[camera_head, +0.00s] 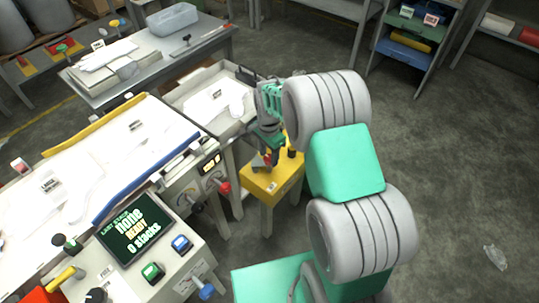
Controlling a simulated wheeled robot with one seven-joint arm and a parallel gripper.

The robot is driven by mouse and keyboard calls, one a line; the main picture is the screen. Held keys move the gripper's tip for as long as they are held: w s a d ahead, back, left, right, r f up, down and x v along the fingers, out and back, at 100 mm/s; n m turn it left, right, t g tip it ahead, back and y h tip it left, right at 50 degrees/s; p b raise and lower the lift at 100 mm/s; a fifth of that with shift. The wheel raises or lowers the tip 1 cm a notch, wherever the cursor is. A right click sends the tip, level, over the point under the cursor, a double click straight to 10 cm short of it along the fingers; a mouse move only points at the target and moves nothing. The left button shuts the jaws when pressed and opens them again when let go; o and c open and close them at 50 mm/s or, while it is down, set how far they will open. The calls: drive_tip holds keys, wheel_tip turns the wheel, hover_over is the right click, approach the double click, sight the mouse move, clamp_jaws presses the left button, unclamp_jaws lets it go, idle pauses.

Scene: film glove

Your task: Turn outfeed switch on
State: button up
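My arm reaches down over a yellow box-topped stand (286,183), and my gripper (265,159) is at the top of it. A small red part (267,159) shows at the fingers; I cannot tell whether they touch it or whether they are open. A small dark knob (292,152) stands on the same yellow top. I cannot read any label naming the outfeed switch.
A red-knobbed lever (224,187) and a blue-handled lever (206,291) stick out from the machine front. The machine bed with a blue bar (150,178) lies left. A grey tray (214,105) is behind my gripper. Open floor lies at right.

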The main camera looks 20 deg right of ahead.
drive_tip(key=shift+o, duration=1.3)
drive_tip(key=shift+s+d, duration=0.1)
wheel_tip(320, 180, up, 8)
drive_tip(key=shift+f, duration=0.1)
